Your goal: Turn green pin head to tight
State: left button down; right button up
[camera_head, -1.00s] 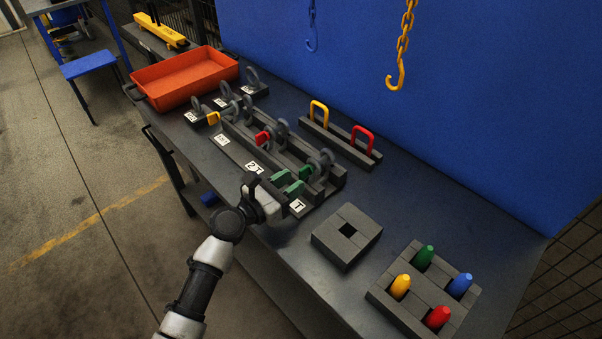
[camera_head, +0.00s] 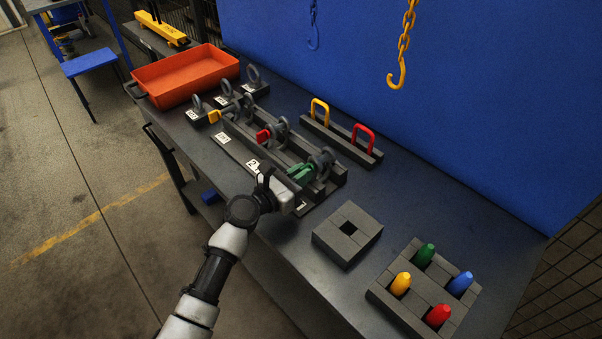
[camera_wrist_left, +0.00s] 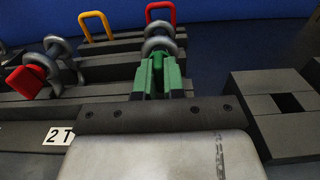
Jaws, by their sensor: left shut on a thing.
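The gripper is shut on the pin head. In the head view my left gripper (camera_head: 298,177) reaches in from the front at the near right end of the dark fixture (camera_head: 335,178); its fingers largely hide the pin head there. Its exact turn angle cannot be told. My right gripper is not in view.
A red pin head (camera_head: 263,136) and a yellow pin head (camera_head: 215,116) stick out further along the fixture. A rack with yellow and red handles (camera_head: 338,139) stands behind. A grey block with a square hole (camera_head: 335,241) and a coloured peg block (camera_head: 405,320) lie right, an orange tray (camera_head: 180,82) far left.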

pick_arm(q)
jog(key=shift+m, duration=0.4)
jog(key=m+b, duration=0.1)
jog(key=m, duration=0.1)
jog(key=shift+m, duration=0.3)
jog(key=shift+m+b, duration=0.65)
jog(key=shift+m, duration=1.05)
jog(key=c, duration=1.2)
grip_release()
jog(key=shift+a, duration=0.1)
